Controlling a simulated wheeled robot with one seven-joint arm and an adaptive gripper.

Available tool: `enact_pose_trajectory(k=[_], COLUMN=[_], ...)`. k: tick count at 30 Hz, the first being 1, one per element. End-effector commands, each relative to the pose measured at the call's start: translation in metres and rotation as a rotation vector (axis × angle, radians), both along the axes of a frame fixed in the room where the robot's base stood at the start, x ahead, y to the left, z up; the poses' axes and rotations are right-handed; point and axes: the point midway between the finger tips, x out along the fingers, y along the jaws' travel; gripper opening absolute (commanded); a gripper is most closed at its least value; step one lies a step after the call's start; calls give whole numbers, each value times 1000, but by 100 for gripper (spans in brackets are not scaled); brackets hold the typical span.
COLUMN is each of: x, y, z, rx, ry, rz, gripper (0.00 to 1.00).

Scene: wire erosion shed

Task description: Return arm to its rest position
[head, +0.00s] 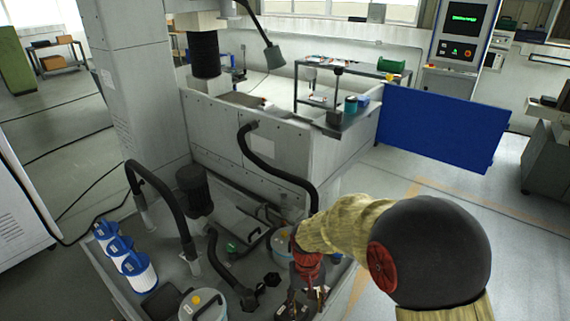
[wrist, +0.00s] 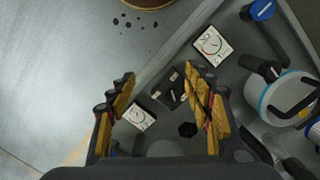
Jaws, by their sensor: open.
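My arm (head: 350,226) reaches in from the lower right in the head view, with a tan sleeve and a dark round joint. My gripper (head: 308,298) hangs down at its end, over the grey basin of the machine. In the wrist view my gripper (wrist: 160,88) has its two tan-padded fingers spread well apart, with nothing held between them. Below and between the fingers are a small black block (wrist: 171,93) and a white dial-faced box (wrist: 140,116). Another dial-faced box (wrist: 211,46) lies beyond the right finger.
The basin holds a lidded canister (head: 205,306), blue-and-white filters (head: 139,273) and black hoses (head: 168,200). In the wrist view a white canister (wrist: 277,98) stands right of my gripper. A blue panel (head: 440,127) stands open behind. Floor (head: 520,245) at right is clear.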

Motion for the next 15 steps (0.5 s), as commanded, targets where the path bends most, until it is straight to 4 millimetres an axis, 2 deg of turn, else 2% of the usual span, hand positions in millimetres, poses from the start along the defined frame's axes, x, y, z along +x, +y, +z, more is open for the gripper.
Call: enact_pose_trajectory(k=[1, 9, 15], x=[-8, -66, -113], y=[-7, -48, -76], z=[18, 111, 164], rx=[5, 34, 48], ry=[-13, -109, -220], rz=[7, 35, 26], gripper=[51, 51, 51])
